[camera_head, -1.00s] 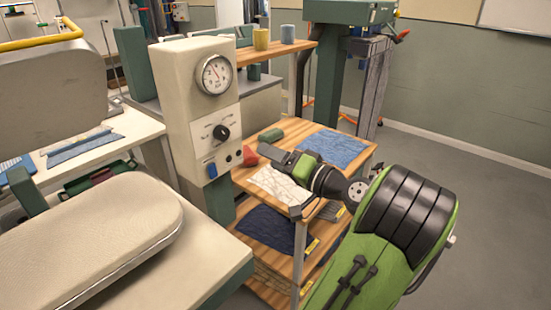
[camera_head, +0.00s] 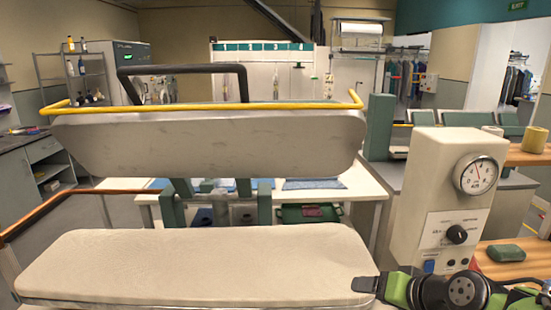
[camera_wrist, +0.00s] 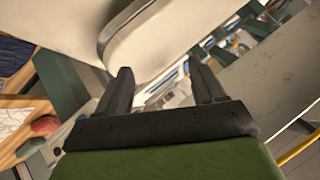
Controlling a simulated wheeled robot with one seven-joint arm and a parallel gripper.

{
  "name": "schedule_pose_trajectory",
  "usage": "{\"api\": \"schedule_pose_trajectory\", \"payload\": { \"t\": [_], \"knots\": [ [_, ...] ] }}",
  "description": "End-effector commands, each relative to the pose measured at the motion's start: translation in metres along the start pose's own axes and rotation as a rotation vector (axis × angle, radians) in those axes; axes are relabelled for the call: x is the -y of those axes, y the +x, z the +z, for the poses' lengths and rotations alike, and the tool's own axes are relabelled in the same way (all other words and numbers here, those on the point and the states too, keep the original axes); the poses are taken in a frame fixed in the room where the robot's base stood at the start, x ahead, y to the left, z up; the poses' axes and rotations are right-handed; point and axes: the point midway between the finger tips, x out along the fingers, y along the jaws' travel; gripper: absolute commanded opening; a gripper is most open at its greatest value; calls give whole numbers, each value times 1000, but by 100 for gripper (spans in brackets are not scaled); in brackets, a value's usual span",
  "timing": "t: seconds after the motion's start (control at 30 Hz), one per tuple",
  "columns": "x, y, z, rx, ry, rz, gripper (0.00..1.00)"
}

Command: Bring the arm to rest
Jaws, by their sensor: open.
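My gripper (camera_wrist: 163,92) shows in the wrist view with its two dark fingers spread apart and nothing between them. In the head view my gripper (camera_head: 366,285) is at the lower right, its dark fingertips at the right end of the padded pressing board (camera_head: 190,262). I cannot tell from the head view how far it is above or beside the board. The green and black end of my arm reaches in from the lower right corner.
The press's upper plate (camera_head: 210,143) with a yellow rail hangs over the board. A cream control box (camera_head: 432,190) with a gauge stands close behind my gripper. A green block (camera_head: 506,253) lies on a wooden shelf at right. A white table (camera_head: 365,190) stands behind.

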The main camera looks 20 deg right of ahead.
Motion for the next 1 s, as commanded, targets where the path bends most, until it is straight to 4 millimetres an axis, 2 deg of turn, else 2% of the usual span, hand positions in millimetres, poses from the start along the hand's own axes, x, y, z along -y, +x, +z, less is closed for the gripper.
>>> {"api": "schedule_pose_trajectory", "payload": {
  "t": [0.03,0.1,0.2,0.33,0.5,0.6,1.0],
  "knots": [
    [30,1,14,70,-81,31,68],
    [58,-1,39,153,-174,86,68],
    [89,-17,72,234,-296,157,68],
    [114,-52,110,286,-428,222,68],
    [119,-96,146,307,-522,247,68],
    [115,-109,155,313,-538,247,68],
    [112,-112,158,316,-540,249,68]
  ]
}}
